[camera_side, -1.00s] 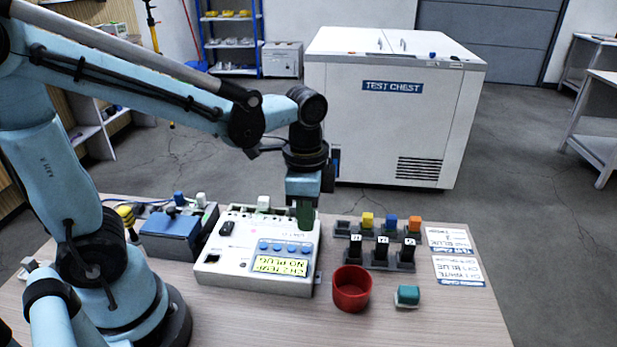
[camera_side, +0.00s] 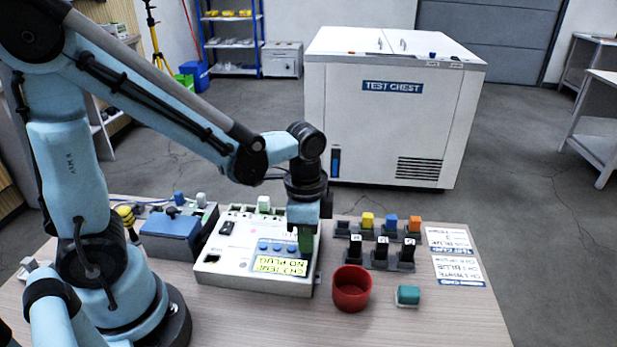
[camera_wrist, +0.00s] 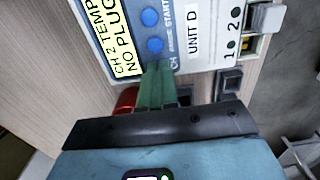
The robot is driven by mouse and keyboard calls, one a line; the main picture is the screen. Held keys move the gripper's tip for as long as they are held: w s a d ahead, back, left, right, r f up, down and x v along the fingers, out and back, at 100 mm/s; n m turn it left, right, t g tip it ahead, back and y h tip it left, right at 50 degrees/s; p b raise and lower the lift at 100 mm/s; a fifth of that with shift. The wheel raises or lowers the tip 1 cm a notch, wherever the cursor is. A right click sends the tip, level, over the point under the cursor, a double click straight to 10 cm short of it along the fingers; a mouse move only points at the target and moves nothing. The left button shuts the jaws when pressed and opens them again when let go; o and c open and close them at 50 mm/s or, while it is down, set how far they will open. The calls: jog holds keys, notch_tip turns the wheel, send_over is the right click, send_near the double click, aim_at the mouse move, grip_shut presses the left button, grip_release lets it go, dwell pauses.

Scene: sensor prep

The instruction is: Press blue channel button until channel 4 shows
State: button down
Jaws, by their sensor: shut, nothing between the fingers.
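The white meter unit (camera_side: 215,262), marked UNIT D in the wrist view (camera_wrist: 200,50), sits on the table with a lit yellow display (camera_side: 280,267). In the wrist view the display (camera_wrist: 120,40) reads CH 2 TEMP, NO PLUG; its upside-down digit is hard to read from the side. A row of blue buttons (camera_side: 277,246) runs beside the display. My gripper (camera_side: 305,243) is shut and empty, its green fingertips (camera_wrist: 157,72) down at the row's end by the CH label. They hide the end button, so I cannot tell whether they touch it.
A red cup (camera_side: 351,290) and a teal block (camera_side: 408,295) stand right of the unit. Black plugs in holders (camera_side: 381,255) and coloured plugs (camera_side: 391,222) stand behind them. A blue box (camera_side: 170,235) is on the left. Printed cards (camera_side: 458,270) lie at the right.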

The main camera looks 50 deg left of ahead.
jog(key=shift+w+f, duration=0.1)
jog(key=shift+f, duration=0.7)
jog(key=shift+r, duration=0.1)
notch_tip(320, 180, up, 9)
dwell(0.4)
dwell(0.6)
jog(key=a+n+t, duration=0.1)
jog(key=n+t, duration=0.1)
jog(key=n, duration=0.1)
jog(key=s+a+r+n+t, duration=0.1)
jog(key=n+t, duration=0.1)
jog(key=n, duration=0.1)
jog(key=a+n+t, duration=0.2)
jog(key=n+t, duration=0.1)
jog(key=shift+s+r, duration=0.2)
jog(key=shift+s, duration=0.05)
